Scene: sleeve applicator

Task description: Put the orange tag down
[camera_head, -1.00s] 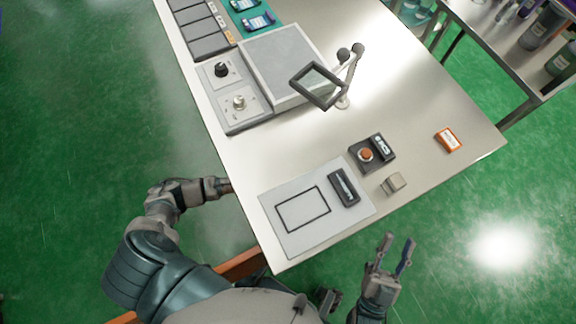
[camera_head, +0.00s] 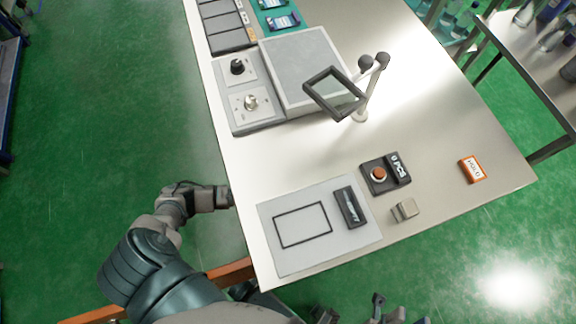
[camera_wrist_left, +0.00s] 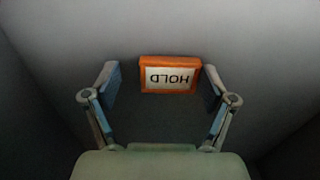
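An orange tag (camera_head: 472,169) with a white label lies on the right part of the table, far from both grippers in the head view. An orange-framed tag reading HOLD (camera_wrist_left: 170,74) shows upside down in the left wrist view, between and just ahead of the fingertips. My left gripper (camera_wrist_left: 160,80) has its fingers spread, with a clear gap on the tag's left side. In the head view the left gripper (camera_head: 230,197) is at the table's left edge, its tips hard to make out. My right gripper (camera_head: 400,309) is open and empty below the front edge, partly cut off.
The table (camera_head: 440,130) holds a light mat (camera_head: 335,245) with a black outline and a dark block (camera_head: 350,207).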

